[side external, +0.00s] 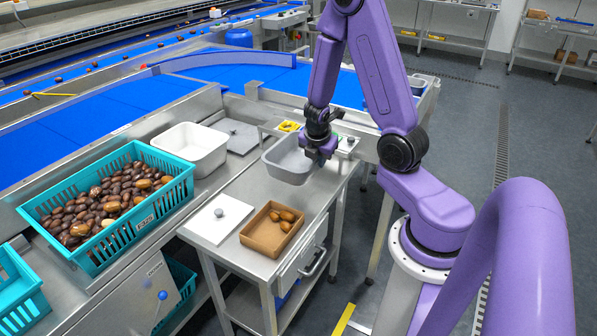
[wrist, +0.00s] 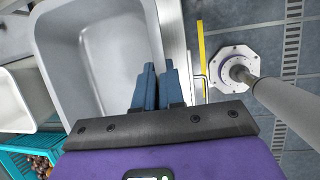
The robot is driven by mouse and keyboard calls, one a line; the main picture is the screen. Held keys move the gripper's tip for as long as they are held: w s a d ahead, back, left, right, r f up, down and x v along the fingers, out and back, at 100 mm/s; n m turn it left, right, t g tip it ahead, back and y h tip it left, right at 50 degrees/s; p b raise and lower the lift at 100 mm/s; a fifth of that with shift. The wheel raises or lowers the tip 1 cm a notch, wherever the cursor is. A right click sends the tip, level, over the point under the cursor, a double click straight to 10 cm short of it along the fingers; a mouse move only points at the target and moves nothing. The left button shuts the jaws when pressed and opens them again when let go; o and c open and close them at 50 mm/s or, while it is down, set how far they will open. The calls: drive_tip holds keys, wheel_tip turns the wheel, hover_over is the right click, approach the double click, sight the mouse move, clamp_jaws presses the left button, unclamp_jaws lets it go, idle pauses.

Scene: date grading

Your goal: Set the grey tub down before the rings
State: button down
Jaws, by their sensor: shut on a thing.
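The grey tub (side external: 287,168) is over the far part of the steel table in the side view, roughly level. It fills the upper left of the wrist view (wrist: 95,50), and its visible inside is empty. My gripper (side external: 318,158) is shut on the tub's near right wall, with its blue fingers (wrist: 158,72) at the rim in the wrist view. I cannot tell whether the tub's base touches the table. I cannot make out the rings for certain in either view.
A white tub (side external: 190,150) stands left of the table, near a teal crate (side external: 118,252) of dates. A white lid with a knob (side external: 208,228) and a brown box (side external: 258,240) with a few dates lie on the table's near part. Bare steel lies between them and the grey tub.

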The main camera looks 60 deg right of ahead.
sight(306, 159)
drive_tip(key=w+d+f, duration=0.1)
drive_tip(key=w, duration=0.1)
drive_tip(key=w+d+f, duration=0.1)
drive_tip(key=w, duration=0.1)
drive_tip(key=w+d+f, duration=0.1)
drive_tip(key=w, duration=0.1)
drive_tip(key=shift+d+f, duration=0.2)
drive_tip(key=shift+d, duration=0.1)
drive_tip(key=w+f, duration=0.1)
drive_tip(key=w+d+f, duration=0.1)
drive_tip(key=f, duration=0.1)
drive_tip(key=w+d+f, duration=0.1)
drive_tip(key=f, duration=0.1)
drive_tip(key=shift+w, duration=0.3)
drive_tip(key=shift+w+d+f, duration=0.1)
drive_tip(key=shift+w+f, duration=0.05)
drive_tip(key=shift+f, duration=1.6)
drive_tip(key=c, duration=1.2)
unclamp_jaws()
drive_tip(key=shift+f, duration=0.15)
drive_tip(key=shift+c, duration=0.2)
